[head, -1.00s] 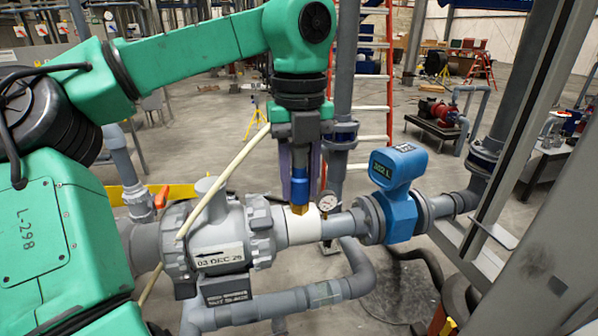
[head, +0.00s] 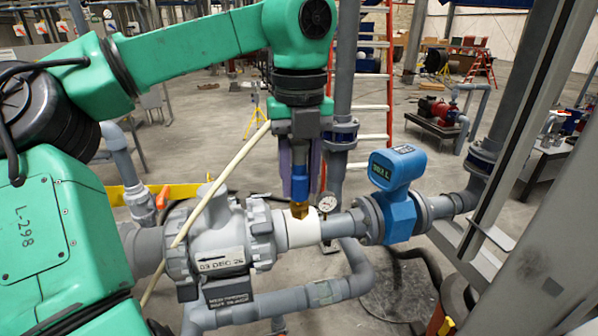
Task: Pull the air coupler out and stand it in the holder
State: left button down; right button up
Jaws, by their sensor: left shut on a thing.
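My left gripper (head: 300,176) hangs pointing down, its fingers on either side of the air coupler (head: 300,188). The coupler has a blue collar and a brass lower end, and the gripper is shut on it. It stands nearly upright, leaning slightly. The brass end is at the top of the white pipe section (head: 303,236); I cannot tell whether it is seated there or just clear of it. A cream hose-like line (head: 225,185) runs from beside the gripper down to the left, across the valve body. I cannot make out the holder. My right gripper is out of view.
A small pressure gauge (head: 327,203) stands close to the right of the coupler. A blue meter (head: 398,190) sits further right on the pipe. A grey valve body (head: 215,240) is to the left. A vertical pipe (head: 346,90) rises close behind the gripper.

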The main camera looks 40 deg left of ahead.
aim_at(300, 152)
pick_arm(q)
jog(key=shift+r+p, duration=1.1)
jog(key=shift+r, duration=1.2)
jog(key=shift+f, duration=0.1)
